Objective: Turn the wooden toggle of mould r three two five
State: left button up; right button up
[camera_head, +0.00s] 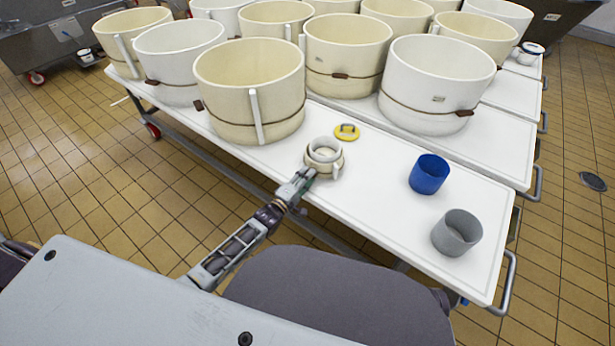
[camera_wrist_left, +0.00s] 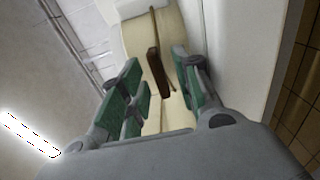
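A small cream mould (camera_head: 309,160) with a pale ring-like top stands near the front edge of the white table. My left gripper (camera_head: 306,176) is right in front of it. In the left wrist view my left gripper (camera_wrist_left: 160,98) has its green-padded fingers apart, and a dark brown wooden toggle (camera_wrist_left: 158,72) on a thin cord lies between and beyond them, against a cream wall (camera_wrist_left: 148,38). The fingers are not closed on the toggle; I cannot tell whether one touches it. No mould number is readable. My right gripper is out of view.
Large cream moulds (camera_head: 250,80) and white moulds (camera_head: 437,75) with corded toggles fill the table's back. A yellow disc (camera_head: 347,132), a blue cup (camera_head: 429,174) and a grey cup (camera_head: 457,232) stand on the table (camera_head: 385,205). Bare surface lies between the small mould and the cups.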

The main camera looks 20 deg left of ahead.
pick_arm(q)
jog(key=shift+w+d, duration=0.15)
jog(key=shift+w, duration=0.35)
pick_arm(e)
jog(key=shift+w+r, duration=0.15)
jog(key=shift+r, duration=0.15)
pick_arm(q)
grip_shut()
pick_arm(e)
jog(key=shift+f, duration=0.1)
